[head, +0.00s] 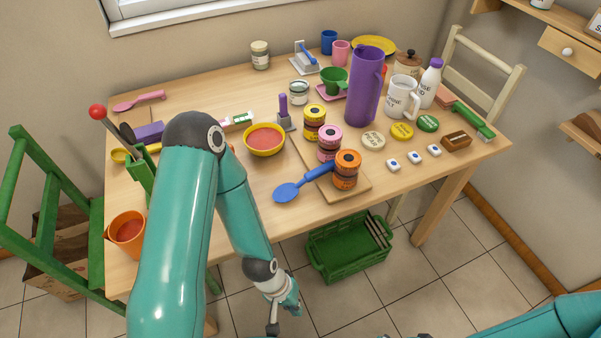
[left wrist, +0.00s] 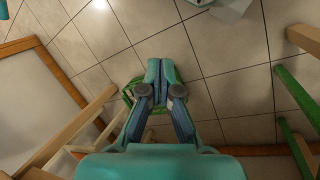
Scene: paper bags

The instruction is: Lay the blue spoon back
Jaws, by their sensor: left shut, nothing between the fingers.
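The blue spoon (head: 287,191) lies near the table's front edge in the head view. Its bowl is toward the left front, and its handle runs right and back onto the wooden board, close to the pink-lidded jar (head: 328,143) and the orange-lidded jar (head: 346,169). My left gripper (head: 285,317) is in front of the table, off its edge and apart from the spoon. In the left wrist view its fingers (left wrist: 161,70) are together and empty above the tiled floor. The spoon is not visible there. My right gripper is out of view.
The wooden board (head: 357,190) holds a stack of jars. An orange cup (head: 127,231) stands at the left front edge, and a red-filled yellow bowl (head: 265,140) behind the spoon. A green crate (head: 350,248) is on the floor. Small white blocks (head: 393,165) lie right of the board.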

